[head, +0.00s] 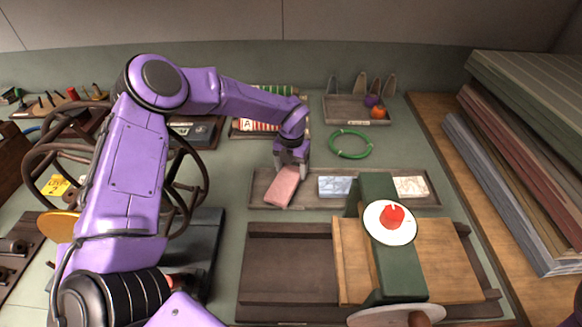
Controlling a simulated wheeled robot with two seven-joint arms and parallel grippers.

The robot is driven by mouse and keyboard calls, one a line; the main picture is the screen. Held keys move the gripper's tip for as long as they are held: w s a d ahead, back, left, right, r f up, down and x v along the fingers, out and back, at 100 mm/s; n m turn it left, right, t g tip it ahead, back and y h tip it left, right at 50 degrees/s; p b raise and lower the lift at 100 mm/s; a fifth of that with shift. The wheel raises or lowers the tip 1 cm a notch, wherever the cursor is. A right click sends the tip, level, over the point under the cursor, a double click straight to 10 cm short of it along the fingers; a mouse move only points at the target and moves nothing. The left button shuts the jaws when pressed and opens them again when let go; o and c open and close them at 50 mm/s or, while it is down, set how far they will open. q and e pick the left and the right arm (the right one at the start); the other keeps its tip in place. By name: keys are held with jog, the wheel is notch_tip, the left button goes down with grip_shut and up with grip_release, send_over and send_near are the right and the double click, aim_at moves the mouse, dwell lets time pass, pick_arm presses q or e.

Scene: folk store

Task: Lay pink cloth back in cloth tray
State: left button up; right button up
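The pink cloth (283,187) is a folded flat block at the left end of the long cloth tray (260,186). It sits slightly turned, and its near end reaches toward the tray's front rim. A light blue cloth (335,186) and a whitish cloth (410,187) lie further right in the same tray. My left gripper (290,164) points down at the far end of the pink cloth, touching it or just above it. The fingertips are too small and partly hidden to tell whether they grip it. My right gripper is out of view.
A green post with a white disc and red knob (391,217) stands on a wooden board in front of the tray's right part. A green ring (350,144) and a tray with orange and purple items (357,117) lie behind. A spoked wheel (190,180) stands left.

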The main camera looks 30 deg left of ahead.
pick_arm(q)
jog(key=o, duration=0.4)
jog(key=shift+c, duration=0.2)
jog(key=shift+r, duration=0.1)
jog(key=shift+r+p, duration=0.35)
jog(key=shift+p, duration=0.05)
notch_tip(320, 180, up, 12)
jog(key=b, duration=0.1)
jog(key=shift+r+b, duration=0.15)
jog(key=shift+b, duration=0.15)
